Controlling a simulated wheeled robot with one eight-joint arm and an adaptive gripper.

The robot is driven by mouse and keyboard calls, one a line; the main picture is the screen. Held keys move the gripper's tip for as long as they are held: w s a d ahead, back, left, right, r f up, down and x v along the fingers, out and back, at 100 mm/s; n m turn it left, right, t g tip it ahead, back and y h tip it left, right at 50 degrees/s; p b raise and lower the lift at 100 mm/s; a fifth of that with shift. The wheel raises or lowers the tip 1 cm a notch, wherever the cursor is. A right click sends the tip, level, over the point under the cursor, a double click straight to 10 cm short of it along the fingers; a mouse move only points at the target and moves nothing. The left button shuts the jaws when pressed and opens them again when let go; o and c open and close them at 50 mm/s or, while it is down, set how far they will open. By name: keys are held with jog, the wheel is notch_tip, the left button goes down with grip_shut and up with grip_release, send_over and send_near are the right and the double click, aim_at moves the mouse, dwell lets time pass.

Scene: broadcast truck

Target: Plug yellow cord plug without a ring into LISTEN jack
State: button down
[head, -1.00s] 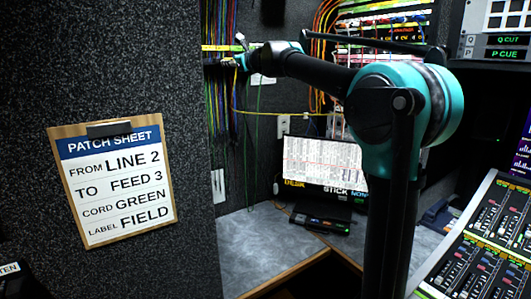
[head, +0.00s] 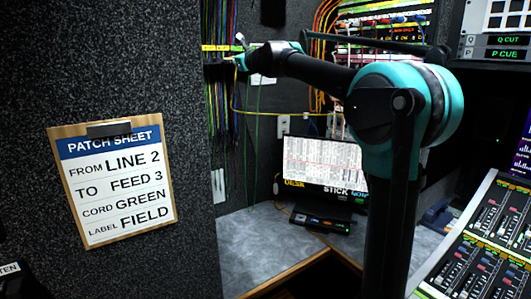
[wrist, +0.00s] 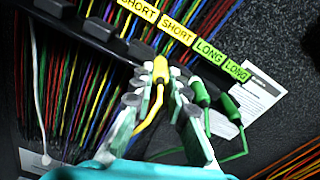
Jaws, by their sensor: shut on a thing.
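In the wrist view a yellow plug (wrist: 160,70) sits between the fingertips of my gripper (wrist: 158,88), which is shut on it. Its yellow cord (wrist: 147,125) hangs down between the fingers. I see no ring on the visible part of the plug. The plug is close below the yellow SHORT label (wrist: 177,34); whether it still touches the dark cord rack (wrist: 97,29) is unclear. In the head view my gripper (head: 240,56) is at the hanging cords and the plug is too small to make out. No full LISTEN label is readable; a cut-off label ending in "TEN" (head: 9,268) shows at the lower left.
Two green plugs, one (wrist: 200,92) and another (wrist: 229,104), hang right of my gripper, under green LONG labels. Many coloured cords hang to the left. A speckled wall with a patch sheet clipboard (head: 115,185) stands at left. A counter (head: 260,245) and monitor (head: 323,163) lie below.

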jog(key=shift+r, duration=0.1)
jog(key=shift+r, duration=1.15)
jog(key=shift+v, duration=1.5)
